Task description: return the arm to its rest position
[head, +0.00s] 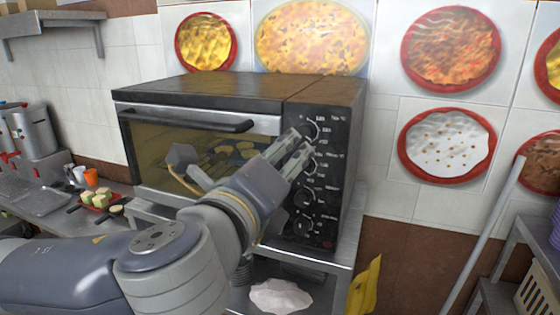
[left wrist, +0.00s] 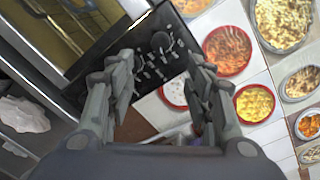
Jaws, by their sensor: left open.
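My left arm (head: 160,262) reaches in from the left of the head view. Its gripper (head: 297,150) is in front of the oven's control panel, with its fingertips close to the upper knobs. Whether they touch the panel cannot be told. In the left wrist view the two fingers of this gripper (left wrist: 161,62) stand apart with nothing between them. The black toaster oven (head: 225,92) has its glass door closed, with food visible inside. It also shows in the left wrist view (left wrist: 108,58), tilted. My right gripper is in neither view.
The oven stands on a metal stand (head: 338,255) with a white cloth-like item (head: 280,296) below. A red tray (head: 98,201) with food and an orange cup (head: 91,177) are on the left counter. A slanted pole (head: 485,235) and a shelf are at right.

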